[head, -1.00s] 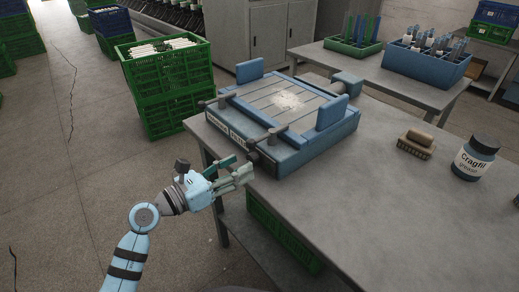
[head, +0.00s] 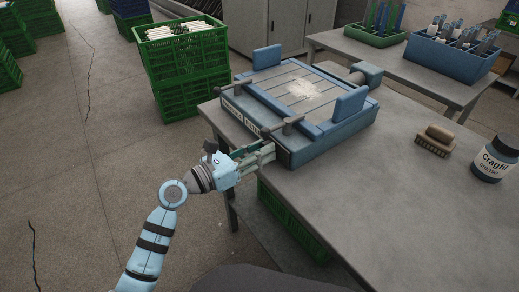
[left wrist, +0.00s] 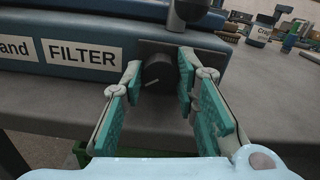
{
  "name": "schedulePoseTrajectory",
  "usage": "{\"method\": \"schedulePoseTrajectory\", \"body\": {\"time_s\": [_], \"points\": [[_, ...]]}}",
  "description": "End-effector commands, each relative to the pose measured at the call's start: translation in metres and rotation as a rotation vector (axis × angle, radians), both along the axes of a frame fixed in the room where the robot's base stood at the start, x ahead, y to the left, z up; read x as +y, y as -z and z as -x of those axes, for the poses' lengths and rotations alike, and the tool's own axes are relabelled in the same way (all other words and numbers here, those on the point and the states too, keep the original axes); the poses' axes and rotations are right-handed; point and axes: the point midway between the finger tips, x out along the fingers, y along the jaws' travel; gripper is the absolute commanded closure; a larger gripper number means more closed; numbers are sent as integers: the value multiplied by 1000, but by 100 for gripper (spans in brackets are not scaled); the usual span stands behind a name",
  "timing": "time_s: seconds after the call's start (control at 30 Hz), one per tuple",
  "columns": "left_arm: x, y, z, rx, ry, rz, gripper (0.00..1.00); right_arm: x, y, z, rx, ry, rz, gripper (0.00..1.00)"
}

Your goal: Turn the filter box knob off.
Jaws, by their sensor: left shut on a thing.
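The dark round knob (left wrist: 158,72) sits on a dark plate at the front of the blue filter box, right of the FILTER label (left wrist: 82,53). A short pale mark on the knob lies nearly level, sloping slightly. The blue box (head: 328,140) stands on the grey table in the head view. My left gripper (head: 269,151) is at its front corner, and its fingers hide the knob there. In the left wrist view the two green-padded fingers (left wrist: 160,76) are shut on the knob, one on each side. My right gripper is not in view.
A dark bar handle (head: 284,125) projects just above the knob. A brush (head: 435,139) and a grease jar (head: 494,160) stand to the right on the grey table (head: 400,220). Green crates (head: 192,75) are stacked on the floor behind the table's left end.

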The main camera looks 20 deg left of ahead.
Motion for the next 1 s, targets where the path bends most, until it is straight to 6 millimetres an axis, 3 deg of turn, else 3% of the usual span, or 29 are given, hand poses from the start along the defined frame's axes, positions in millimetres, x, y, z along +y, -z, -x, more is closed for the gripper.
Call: {"method": "schedulePoseTrajectory", "body": {"time_s": [0.37,1.0], "points": [[0,-5,0,107,0,129,100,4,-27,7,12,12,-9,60],[1,-5,-1,467,0,566,100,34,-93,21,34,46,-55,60]]}}
